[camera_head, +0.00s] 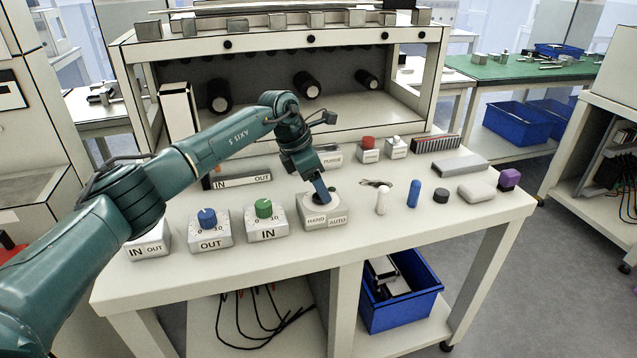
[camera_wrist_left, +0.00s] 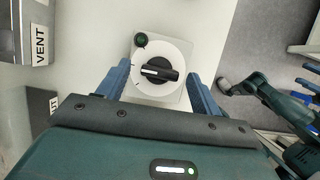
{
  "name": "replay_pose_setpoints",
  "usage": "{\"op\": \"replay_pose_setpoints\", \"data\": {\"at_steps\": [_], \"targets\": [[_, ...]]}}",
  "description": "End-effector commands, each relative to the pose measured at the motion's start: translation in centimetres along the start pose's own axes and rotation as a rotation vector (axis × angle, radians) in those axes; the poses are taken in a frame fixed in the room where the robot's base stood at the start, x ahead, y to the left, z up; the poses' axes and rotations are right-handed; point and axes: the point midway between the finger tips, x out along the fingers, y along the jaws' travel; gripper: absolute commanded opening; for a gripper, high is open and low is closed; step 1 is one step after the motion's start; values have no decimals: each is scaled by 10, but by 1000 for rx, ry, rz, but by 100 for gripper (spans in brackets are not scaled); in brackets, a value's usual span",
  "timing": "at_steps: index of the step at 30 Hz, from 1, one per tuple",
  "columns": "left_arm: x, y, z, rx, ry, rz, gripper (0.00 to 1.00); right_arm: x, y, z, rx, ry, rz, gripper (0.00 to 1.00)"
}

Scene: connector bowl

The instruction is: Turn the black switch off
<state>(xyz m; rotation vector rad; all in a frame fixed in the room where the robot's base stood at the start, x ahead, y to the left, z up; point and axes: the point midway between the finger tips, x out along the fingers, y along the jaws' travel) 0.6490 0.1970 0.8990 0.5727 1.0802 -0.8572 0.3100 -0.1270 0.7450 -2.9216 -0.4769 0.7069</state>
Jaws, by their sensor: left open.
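The black switch (camera_wrist_left: 157,72) is a rotary knob with a white line, on a round white dial. In the left wrist view the line lies roughly across the picture. Its grey box (camera_head: 313,218) carries HAND and AUTO labels and stands near the table's front edge. My left gripper (camera_head: 322,193) points down at this box and hides part of the knob in the head view. In the left wrist view my left gripper (camera_wrist_left: 160,90) is open, with a blue finger on each side of the dial. I cannot tell whether the fingers touch it.
A blue-knob box (camera_head: 208,228) and a green-knob box (camera_head: 265,218) stand left of the switch. A white peg (camera_head: 382,201) and a blue peg (camera_head: 414,193) stand to its right. Behind are a red-button box (camera_head: 368,150) and a shelf unit (camera_head: 340,108).

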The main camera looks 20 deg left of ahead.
Motion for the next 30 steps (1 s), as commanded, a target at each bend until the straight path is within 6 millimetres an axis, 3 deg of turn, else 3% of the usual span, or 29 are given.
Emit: {"op": "replay_pose_setpoints", "data": {"at_steps": [16,21,30], "targets": [[-109,0,1,1,-4,3,65,0,0,0,-1,3,0,36],[-124,0,1,1,-3,2,65,0,0,0,-1,3,-1,36],[-126,0,0,1,-1,1,65,0,0,-1,-1,4,-1,36]]}}
